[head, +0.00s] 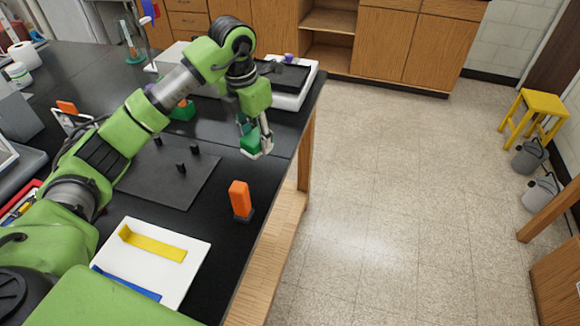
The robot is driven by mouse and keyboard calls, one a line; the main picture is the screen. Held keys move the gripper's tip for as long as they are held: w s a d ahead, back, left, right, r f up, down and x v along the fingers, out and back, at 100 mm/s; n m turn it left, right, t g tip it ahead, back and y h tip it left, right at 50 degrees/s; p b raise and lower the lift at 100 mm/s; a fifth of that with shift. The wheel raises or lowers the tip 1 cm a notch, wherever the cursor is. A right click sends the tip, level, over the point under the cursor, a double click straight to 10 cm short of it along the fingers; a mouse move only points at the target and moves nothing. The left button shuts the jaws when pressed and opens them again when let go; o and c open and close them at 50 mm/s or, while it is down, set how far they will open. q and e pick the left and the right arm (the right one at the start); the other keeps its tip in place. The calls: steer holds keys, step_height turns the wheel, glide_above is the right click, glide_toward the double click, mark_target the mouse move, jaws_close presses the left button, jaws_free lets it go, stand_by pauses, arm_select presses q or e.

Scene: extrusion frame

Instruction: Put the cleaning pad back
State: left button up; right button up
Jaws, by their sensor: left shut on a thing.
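My left gripper (262,141) is at the end of the green arm, above the right edge of the black table. It is shut on a small green pad (249,142) with a pale lower face, which looks like the cleaning pad. The fingers hide part of the pad. I cannot tell how far it is above the table. My right gripper is not in view.
An orange upright block (240,198) stands on a dark base near the table's right edge. A dark plate with several black pegs (165,180) lies to its left. A white board (188,260) with yellow and blue strips lies in front.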

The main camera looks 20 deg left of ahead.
arm_select(q)
steer(key=shift+w+d+f, duration=0.2)
steer(key=shift+w+d, duration=0.05)
steer(key=shift+d, duration=0.05)
steer(key=p, duration=0.2)
glide_above(264, 175)
steer(key=f, duration=0.5)
steer(key=shift+s+a, duration=0.25)
steer(key=shift+f, duration=0.3)
step_height(264, 175, down, 4)
steer(key=shift+w+d+r+p, duration=0.1)
steer(key=shift+p, duration=0.35)
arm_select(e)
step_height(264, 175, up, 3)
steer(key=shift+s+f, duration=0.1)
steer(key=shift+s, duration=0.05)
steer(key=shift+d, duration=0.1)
arm_select(q)
steer(key=shift+f+b, duration=0.25)
steer(key=shift+b, duration=0.05)
steer(key=o, duration=1.1)
steer(key=shift+r, duration=0.1)
steer(key=shift+c, duration=0.2)
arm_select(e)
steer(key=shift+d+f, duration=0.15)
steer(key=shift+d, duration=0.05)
